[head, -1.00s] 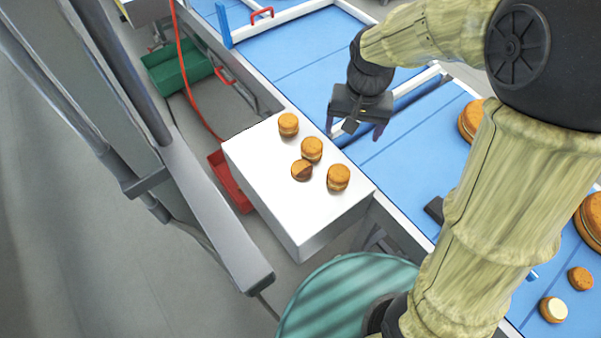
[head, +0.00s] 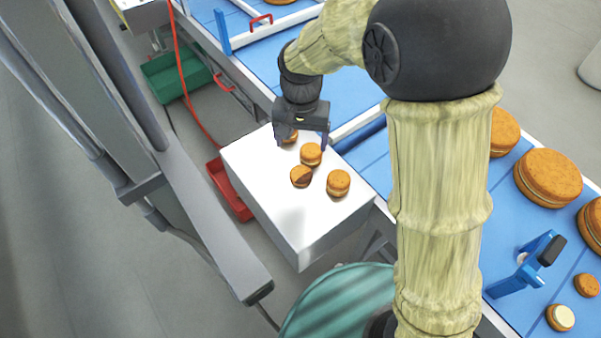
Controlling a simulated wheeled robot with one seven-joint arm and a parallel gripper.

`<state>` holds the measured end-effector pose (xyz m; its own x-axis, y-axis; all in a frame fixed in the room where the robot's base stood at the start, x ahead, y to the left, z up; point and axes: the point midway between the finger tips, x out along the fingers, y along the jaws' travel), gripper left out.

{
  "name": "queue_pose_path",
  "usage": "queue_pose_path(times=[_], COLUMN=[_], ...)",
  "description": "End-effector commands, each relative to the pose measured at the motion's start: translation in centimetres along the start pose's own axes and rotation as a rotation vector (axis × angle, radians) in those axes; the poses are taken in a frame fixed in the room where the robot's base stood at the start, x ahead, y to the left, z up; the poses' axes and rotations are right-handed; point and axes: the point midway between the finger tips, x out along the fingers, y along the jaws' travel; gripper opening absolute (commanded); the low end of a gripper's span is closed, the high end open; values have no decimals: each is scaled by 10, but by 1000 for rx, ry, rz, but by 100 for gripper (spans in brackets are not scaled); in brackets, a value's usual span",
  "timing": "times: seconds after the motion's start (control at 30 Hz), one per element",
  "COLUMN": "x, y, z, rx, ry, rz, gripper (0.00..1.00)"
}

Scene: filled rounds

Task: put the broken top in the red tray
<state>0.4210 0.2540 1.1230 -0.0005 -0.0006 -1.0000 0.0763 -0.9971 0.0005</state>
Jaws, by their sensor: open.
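The broken top (head: 301,176) is a small round sandwich biscuit with a dark brown patch on its top. It sits on the white block-shaped stand, left of two whole rounds. My gripper (head: 303,140) is open, pointing down over the far part of the stand. It is above and beyond the broken one, near the far round (head: 290,137), which it partly hides. I cannot tell its exact height above the rounds. The red tray (head: 230,190) is low down, left of the white stand, and partly hidden by it.
Whole rounds (head: 311,154) and (head: 338,182) stand close beside the broken one on the white stand (head: 300,228). A green tray (head: 172,75) lies low at the far left. The blue conveyor (head: 372,160) runs along the right. A grey frame (head: 190,190) stands at left.

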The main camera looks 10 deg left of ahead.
Motion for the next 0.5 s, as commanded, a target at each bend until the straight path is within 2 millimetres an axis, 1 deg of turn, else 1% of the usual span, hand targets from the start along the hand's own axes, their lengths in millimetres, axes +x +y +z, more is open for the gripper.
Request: queue_pose_path(times=[0.1,0.3,0.4,0.5], x=[21,56,70,78], y=[0,1,0,0], z=[1,1,1,0], rx=[0,0,-1,-1], ry=[-4,-5,-3,-1], rz=[3,2,1,0], gripper=[81,81,81,81])
